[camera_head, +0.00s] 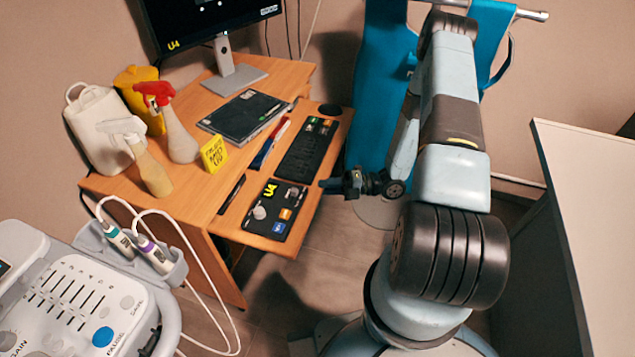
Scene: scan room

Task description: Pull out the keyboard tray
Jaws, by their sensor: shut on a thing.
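The wooden keyboard tray (229,223) projects from the front of the desk (178,203) at a lower level. It bears a black keyboard (304,150) and a black control pad (275,209) with knobs. My gripper (328,184) is at the middle of the tray's front edge, shut on the tray there. The exact contact is small and partly hidden by the dark jaws.
On the desk stand spray bottles (178,135), a white jug (97,128), a monitor (233,75) and a closed laptop (243,115). A scanner console (60,300) is at lower left, a grey-sided table (590,180) at right. Floor shows before the tray.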

